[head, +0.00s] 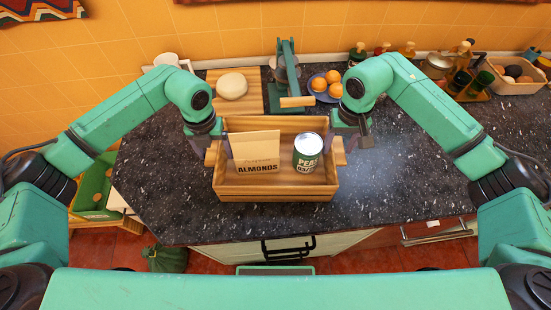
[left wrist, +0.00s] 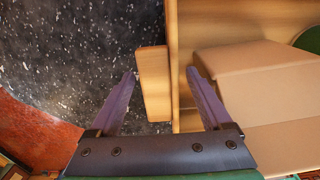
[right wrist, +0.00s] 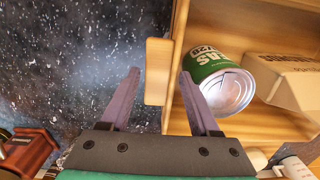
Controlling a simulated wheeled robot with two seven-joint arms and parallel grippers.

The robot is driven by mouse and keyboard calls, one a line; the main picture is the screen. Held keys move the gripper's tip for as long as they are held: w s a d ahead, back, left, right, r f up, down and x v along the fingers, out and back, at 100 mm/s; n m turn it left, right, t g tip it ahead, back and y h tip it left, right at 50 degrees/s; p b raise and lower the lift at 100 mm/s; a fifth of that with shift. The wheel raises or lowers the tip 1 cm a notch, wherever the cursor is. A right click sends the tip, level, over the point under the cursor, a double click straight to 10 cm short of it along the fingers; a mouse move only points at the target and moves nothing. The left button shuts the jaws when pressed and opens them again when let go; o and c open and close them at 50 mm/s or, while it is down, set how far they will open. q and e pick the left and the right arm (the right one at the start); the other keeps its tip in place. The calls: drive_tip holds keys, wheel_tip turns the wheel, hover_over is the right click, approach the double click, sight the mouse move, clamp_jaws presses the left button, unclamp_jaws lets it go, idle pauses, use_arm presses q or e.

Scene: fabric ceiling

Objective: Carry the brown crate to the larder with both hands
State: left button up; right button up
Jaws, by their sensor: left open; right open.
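The brown crate (head: 275,193) stands on the dark speckled counter, holding an almonds box (head: 256,153) and a green peas can (head: 307,152). It has a wooden grip bar on each side. My left gripper (head: 217,147) is open at the left bar (left wrist: 153,85), one finger on the outer side and one on the crate-wall side. My right gripper (head: 345,142) is open at the right bar (right wrist: 157,80), its fingers likewise on either side. Both jaws show gaps around the bars. The larder cannot be made out.
Behind the crate are a board with a pale round item (head: 232,86), a green press-like device (head: 287,70) and a blue plate of oranges (head: 326,85). Bottles and a tray (head: 518,84) stand at back right. A green crate (head: 94,187) sits lower left. Counter right of the crate is clear.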

use_arm(q)
drive_tip(key=c, duration=0.6)
use_arm(e)
drive_tip(key=c, duration=0.6)
use_arm(q)
drive_tip(key=c, duration=0.6)
use_arm(e)
clamp_jaws()
use_arm(q)
clamp_jaws()
drive_tip(key=shift+r, duration=0.1)
use_arm(e)
drive_tip(key=shift+r, duration=0.15)
